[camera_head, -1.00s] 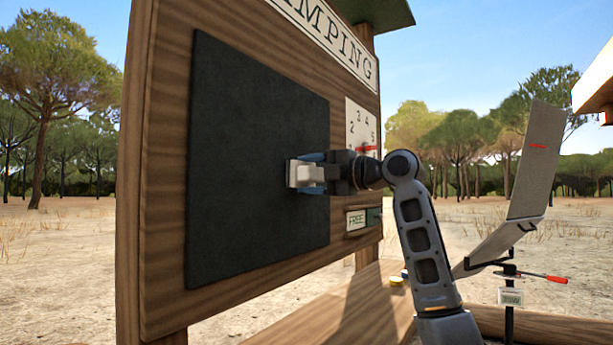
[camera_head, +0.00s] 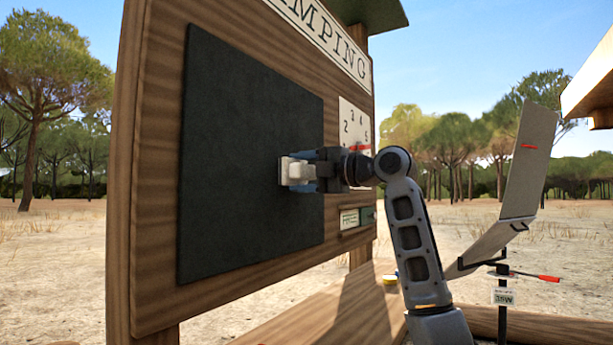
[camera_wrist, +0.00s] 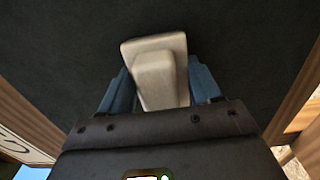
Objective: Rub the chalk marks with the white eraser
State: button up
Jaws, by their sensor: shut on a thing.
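The white eraser (camera_head: 293,171) is held in my gripper (camera_head: 303,171), at the right part of the dark chalkboard (camera_head: 235,140). In the wrist view the eraser (camera_wrist: 155,65) sits between the two blue fingers of my gripper (camera_wrist: 160,85), its wide pad toward the board (camera_wrist: 245,50). The pad appears to be at the board's surface; I cannot tell for sure whether it touches. No chalk marks show on the visible board in either view; the patch behind the eraser and gripper is hidden.
Right of the chalkboard are a number dial (camera_head: 354,128) with a red pointer and a small "FREE" sign (camera_head: 349,219). A tilted panel on a stand (camera_head: 505,200) stands at right.

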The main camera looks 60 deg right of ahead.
aim_at(276, 171)
jog(key=shift+w+a+b, duration=0.15)
jog(key=shift+a+b, duration=0.15)
jog(key=shift+a, duration=2.4)
jog(key=shift+s+a, duration=0.15)
jog(key=shift+a, duration=1.25)
jog(key=shift+s+a, duration=0.2)
jog(key=shift+a, duration=1.15)
jog(key=shift+s+a, duration=0.15)
jog(key=shift+a, duration=1.25)
jog(key=s, duration=0.6)
jog(key=shift+s+d, duration=0.1)
jog(key=shift+d, duration=0.05)
jog(key=shift+s, duration=1.45)
